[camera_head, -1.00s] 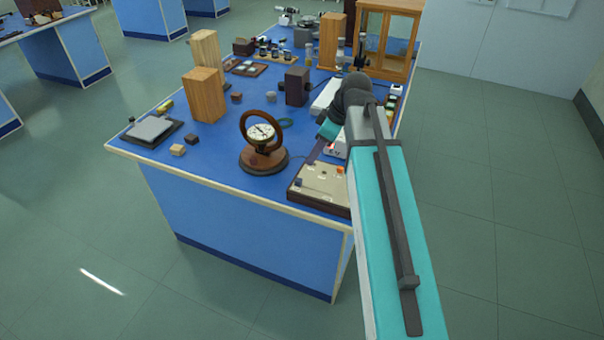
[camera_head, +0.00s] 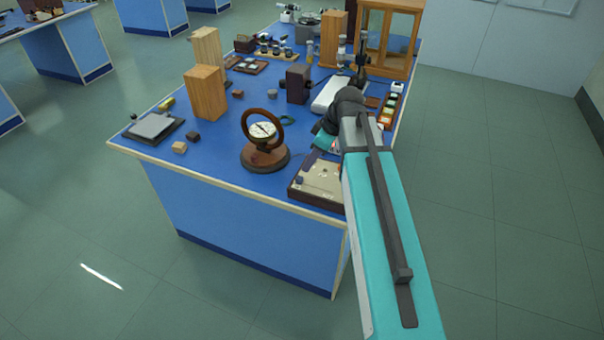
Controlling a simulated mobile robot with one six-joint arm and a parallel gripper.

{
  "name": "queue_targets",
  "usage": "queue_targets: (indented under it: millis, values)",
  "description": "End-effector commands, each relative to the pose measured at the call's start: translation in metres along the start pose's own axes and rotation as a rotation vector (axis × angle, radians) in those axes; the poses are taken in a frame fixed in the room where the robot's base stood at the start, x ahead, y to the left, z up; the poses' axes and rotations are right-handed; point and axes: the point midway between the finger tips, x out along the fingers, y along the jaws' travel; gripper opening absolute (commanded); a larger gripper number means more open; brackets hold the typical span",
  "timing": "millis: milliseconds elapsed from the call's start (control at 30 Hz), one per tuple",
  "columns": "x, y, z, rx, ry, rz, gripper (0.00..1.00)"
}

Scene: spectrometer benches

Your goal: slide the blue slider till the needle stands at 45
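The dial meter (camera_head: 263,130) has a pale round face in a brown ring on a round wooden base, near the front of the blue bench. Its needle shows as a dark line, but the scale is too small to read. To its right lies a flat panel (camera_head: 316,184) with a cream top and dark sides. A small dark bluish knob (camera_head: 300,180) sits at its left end; I cannot tell surely whether this is the blue slider. My arm covers the panel's right part.
Wooden blocks (camera_head: 205,93) stand at the left of the bench, with a grey plate (camera_head: 153,126) in front. A dark box (camera_head: 298,84), a white device (camera_head: 332,94) and a glass-fronted cabinet (camera_head: 388,40) stand farther back.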

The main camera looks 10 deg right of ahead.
Motion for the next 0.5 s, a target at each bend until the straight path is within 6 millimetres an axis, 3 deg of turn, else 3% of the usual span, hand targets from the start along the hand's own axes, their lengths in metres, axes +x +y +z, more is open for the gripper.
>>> queue_targets:
  millis: [500]
  values:
    - [0.048, 0.001, 0.0, 0.001, -0.001, -0.001, 0.36]
